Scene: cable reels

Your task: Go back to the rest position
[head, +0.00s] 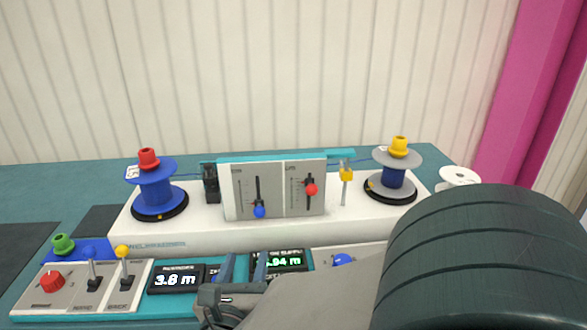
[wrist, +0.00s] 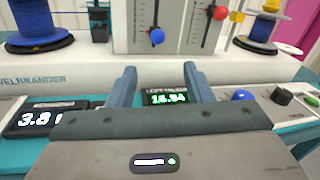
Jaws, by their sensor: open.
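My gripper (head: 242,267) is low in the middle of the head view, above the front control strip. Its two blue-grey fingers stand apart with nothing between them. In the wrist view the open gripper (wrist: 157,88) frames a small display with green digits (wrist: 166,98). In the head view my dark arm link covers the lower right. The white reel machine (head: 290,232) stands behind the gripper, with a blue reel (head: 156,187) on its left and a grey-flanged reel with blue cable (head: 393,177) on its right.
A slider panel (head: 274,190) with a blue and a red knob rises behind the gripper. The left control box (head: 70,290) carries a red dial and two levers. A display reading 3.8 m (head: 176,280) sits left of the gripper. A white spool (head: 459,177) stands at right.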

